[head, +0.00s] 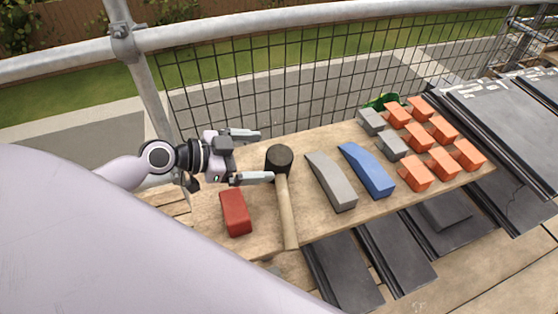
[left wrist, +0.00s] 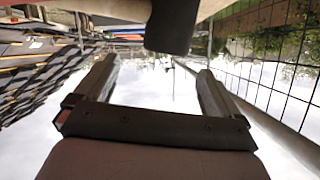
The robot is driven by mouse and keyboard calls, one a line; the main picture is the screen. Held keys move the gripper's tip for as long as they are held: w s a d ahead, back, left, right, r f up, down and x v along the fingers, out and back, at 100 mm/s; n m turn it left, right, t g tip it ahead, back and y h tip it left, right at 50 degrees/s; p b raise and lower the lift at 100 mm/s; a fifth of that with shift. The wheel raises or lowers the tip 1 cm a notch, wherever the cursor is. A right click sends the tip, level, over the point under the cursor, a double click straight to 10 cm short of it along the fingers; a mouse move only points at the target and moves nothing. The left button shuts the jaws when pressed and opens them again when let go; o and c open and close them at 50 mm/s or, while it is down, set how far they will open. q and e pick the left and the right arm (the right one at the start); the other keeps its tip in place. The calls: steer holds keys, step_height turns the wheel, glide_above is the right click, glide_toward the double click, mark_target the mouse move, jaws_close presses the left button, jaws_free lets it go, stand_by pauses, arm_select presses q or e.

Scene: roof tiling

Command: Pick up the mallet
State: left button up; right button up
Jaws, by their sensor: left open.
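The mallet (head: 284,205) lies on a wooden board, with its black head (head: 279,158) at the far end and its pale wooden handle pointing towards me. My left gripper (head: 266,156) is open, just left of the mallet head, with one finger on the far side and one on the near side. The near fingertip shows close to the head; I cannot tell whether it touches. In the left wrist view the open fingers (left wrist: 157,75) have nothing between them, and the dark mallet head (left wrist: 172,25) is beyond their tips. My right gripper is not in view.
The wooden board (head: 262,232) also carries a red block (head: 236,212), a grey wedge (head: 331,181), a blue wedge (head: 367,170) and several orange blocks (head: 443,130). Dark roof tiles (head: 398,252) lie on the near side. A mesh guardrail (head: 290,72) runs behind.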

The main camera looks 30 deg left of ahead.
mark_target(270, 156)
arm_select(q)
steer(key=w+f, duration=0.1)
steer(key=w+d+f, duration=0.1)
steer(key=w, duration=0.1)
steer(key=w+d+f+p, duration=0.1)
steer(key=shift+w+d+f, duration=0.15)
steer(key=shift+w+d, duration=0.05)
steer(key=shift+w, duration=0.05)
steer(key=shift+w+d+f, duration=0.3)
steer(key=shift+w+d, duration=0.05)
steer(key=shift+w, duration=0.05)
steer(key=c, duration=1.2)
steer(key=shift+r, duration=0.15)
steer(key=c, duration=0.4)
